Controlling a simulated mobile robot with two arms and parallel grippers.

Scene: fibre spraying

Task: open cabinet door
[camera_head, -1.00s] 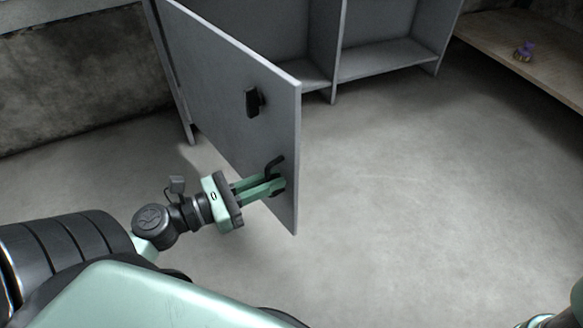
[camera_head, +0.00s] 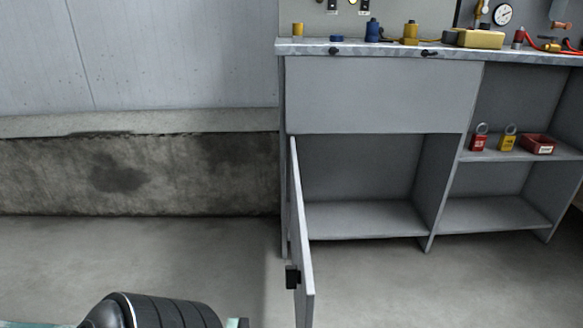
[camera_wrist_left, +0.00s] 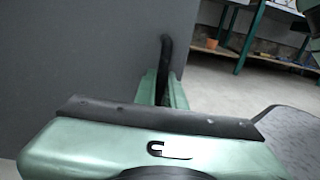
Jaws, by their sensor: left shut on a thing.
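The grey cabinet door (camera_head: 300,225) stands swung outward from the left side of the cabinet (camera_head: 380,93) and shows nearly edge-on in the head view. A black block (camera_head: 292,277) sits on its outer face. The compartment behind the door is open to view and empty. In the left wrist view, my left gripper (camera_wrist_left: 163,88) is shut on the black door handle (camera_wrist_left: 167,52), against the dark door face (camera_wrist_left: 80,60). In the head view only part of my left arm shows at the bottom left; the hand is out of frame. My right gripper is not in view.
The cabinet's worktop (camera_head: 350,46) carries several small items and a yellow box (camera_head: 480,39). A red padlock (camera_head: 479,142), a yellow padlock (camera_head: 507,140) and a red bin (camera_head: 538,145) sit on the right shelf. The floor (camera_head: 130,255) left of the door is clear.

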